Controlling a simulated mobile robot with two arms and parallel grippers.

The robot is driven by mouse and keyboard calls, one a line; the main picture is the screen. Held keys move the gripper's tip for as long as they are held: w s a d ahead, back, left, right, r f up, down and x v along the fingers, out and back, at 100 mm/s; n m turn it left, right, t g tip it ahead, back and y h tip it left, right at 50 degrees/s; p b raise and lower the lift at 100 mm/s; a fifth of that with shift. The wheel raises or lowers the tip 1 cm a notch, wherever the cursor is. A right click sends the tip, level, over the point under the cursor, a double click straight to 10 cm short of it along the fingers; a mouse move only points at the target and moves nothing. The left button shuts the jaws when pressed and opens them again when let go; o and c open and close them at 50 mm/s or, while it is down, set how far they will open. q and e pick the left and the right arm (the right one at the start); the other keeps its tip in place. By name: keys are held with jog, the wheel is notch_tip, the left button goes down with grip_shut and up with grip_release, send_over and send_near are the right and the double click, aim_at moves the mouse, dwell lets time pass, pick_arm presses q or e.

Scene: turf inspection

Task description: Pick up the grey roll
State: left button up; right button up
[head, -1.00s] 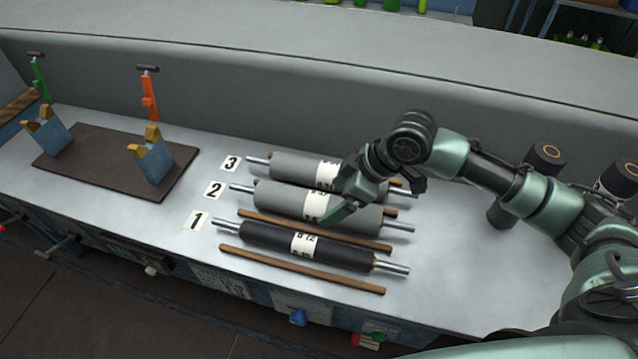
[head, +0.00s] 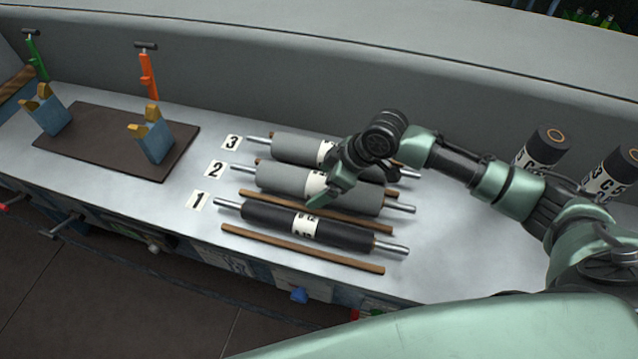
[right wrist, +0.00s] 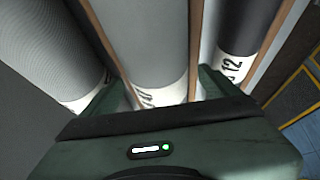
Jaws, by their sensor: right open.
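Two grey rolls with steel shaft ends lie on the bench: the number 2 roll (head: 281,184) and the number 3 roll (head: 290,148) behind it. Each has a white label band. A black roll (head: 268,217) lies in front at number 1. My right gripper (head: 330,191) is open above the label band of the number 2 roll and hides part of it. In the right wrist view, this grey roll (right wrist: 150,45) runs between the two fingers, with the number 3 roll (right wrist: 45,50) to the left and the black roll (right wrist: 245,30) to the right. My left gripper is out of view.
Wooden strips (head: 300,248) lie beside and between the rolls. A brown board (head: 90,150) with two blue-and-yellow holders (head: 152,138) is at the left. Dark rolls (head: 540,148) stand at the right. A grey wall (head: 300,95) rises behind; bench space right of the rolls is clear.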

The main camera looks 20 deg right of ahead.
grip_shut()
jog(key=shift+w+r, duration=0.15)
